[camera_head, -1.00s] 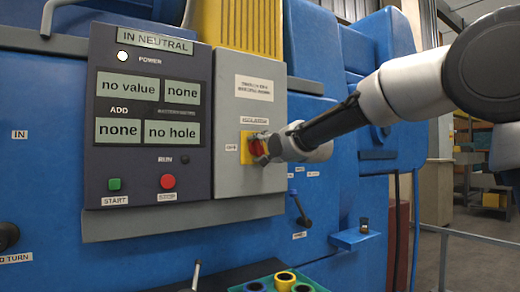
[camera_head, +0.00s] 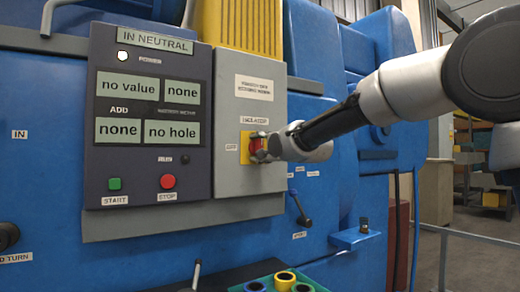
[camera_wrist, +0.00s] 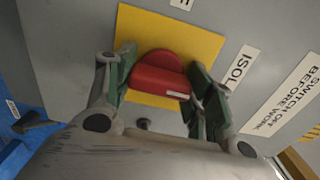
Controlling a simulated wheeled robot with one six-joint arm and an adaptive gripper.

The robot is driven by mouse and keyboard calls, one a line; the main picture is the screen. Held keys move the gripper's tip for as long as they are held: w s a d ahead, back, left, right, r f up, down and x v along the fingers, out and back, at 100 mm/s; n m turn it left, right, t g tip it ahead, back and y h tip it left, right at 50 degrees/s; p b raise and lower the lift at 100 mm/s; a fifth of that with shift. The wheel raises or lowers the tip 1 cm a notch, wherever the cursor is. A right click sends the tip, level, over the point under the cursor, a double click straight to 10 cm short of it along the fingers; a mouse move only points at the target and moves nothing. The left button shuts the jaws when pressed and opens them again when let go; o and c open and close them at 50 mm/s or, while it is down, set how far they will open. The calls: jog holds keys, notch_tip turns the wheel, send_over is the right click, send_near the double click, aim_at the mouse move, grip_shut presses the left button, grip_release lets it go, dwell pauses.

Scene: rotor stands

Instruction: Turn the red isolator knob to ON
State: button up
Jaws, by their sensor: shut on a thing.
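The red isolator knob (camera_wrist: 160,72) sits on a yellow square plate (camera_wrist: 205,42) on the grey isolator box. In the wrist view its grip bar lies between the two green-padded fingers of my gripper (camera_wrist: 160,85), one at each end. A small pale mark shows on the knob's lower edge. In the head view my gripper (camera_head: 272,146) reaches the knob (camera_head: 256,146) from the right and hides part of it. The yellow plate (camera_head: 244,148) shows at its left.
The grey isolator box (camera_head: 235,193) adjoins a dark panel (camera_head: 140,70) reading "IN NEUTRAL", with a lit white power lamp (camera_head: 122,55), a green start button (camera_head: 114,184) and a red stop button (camera_head: 168,181). A black lever (camera_head: 300,210) stands below right.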

jog(key=o, duration=1)
jog(key=shift+o, duration=0.2)
jog(key=v, duration=1.2)
